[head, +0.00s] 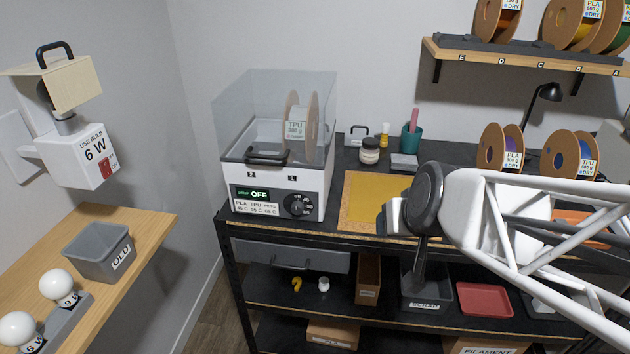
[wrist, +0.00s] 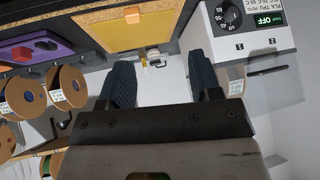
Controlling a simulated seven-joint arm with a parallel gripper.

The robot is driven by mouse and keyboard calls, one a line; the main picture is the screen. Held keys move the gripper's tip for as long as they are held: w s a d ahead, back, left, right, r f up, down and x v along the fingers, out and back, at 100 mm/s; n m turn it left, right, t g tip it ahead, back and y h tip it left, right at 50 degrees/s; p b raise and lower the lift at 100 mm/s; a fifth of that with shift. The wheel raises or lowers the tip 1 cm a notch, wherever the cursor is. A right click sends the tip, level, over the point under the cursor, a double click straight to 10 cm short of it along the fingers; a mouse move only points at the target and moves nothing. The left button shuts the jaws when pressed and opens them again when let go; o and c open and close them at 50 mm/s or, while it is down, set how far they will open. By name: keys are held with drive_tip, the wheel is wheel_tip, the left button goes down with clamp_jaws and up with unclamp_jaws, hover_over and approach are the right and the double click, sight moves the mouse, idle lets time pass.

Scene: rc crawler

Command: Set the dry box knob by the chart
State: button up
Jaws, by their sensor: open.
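The dry box (head: 322,190) stands at the left end of the workbench, white below with a clear cover. Its black knob (head: 298,206) is on the front face, right of a display (head: 252,194) reading OFF. The chart (head: 255,208) under the display lists PLA, TPU and PETG with temperatures. A spool (head: 298,125) labelled TPU stands inside the box. The wrist view shows the knob (wrist: 208,17) and display (wrist: 268,19) at top right, beyond my fingers. My gripper (wrist: 163,82) is open and empty, right of the box in the head view and apart from the knob.
A yellow mat (head: 375,195) lies right of the box. Behind it are a jar (head: 370,151) and a teal cup (head: 411,139). Spools (head: 500,148) stand on the bench's right. A side shelf at left holds a grey OLD bin (head: 88,258) and bulbs (head: 57,284).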

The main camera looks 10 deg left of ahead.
drive_tip(key=w+a+f+t+y, duration=0.1)
drive_tip(key=w+a+f+t, duration=0.15)
drive_tip(key=w+a, duration=0.45)
drive_tip(key=t+h, duration=0.5)
drive_tip(key=t, duration=0.4)
approach(296, 211)
drive_tip(key=w, duration=0.1)
drive_tip(key=shift+w+d+r+m+g, duration=0.1)
drive_tip(key=shift+r+m+g, duration=0.15)
drive_tip(key=shift+m, duration=0.05)
drive_tip(key=shift+w, duration=0.2)
drive_tip(key=shift+w+d, duration=0.2)
drive_tip(key=shift+w, duration=3.55)
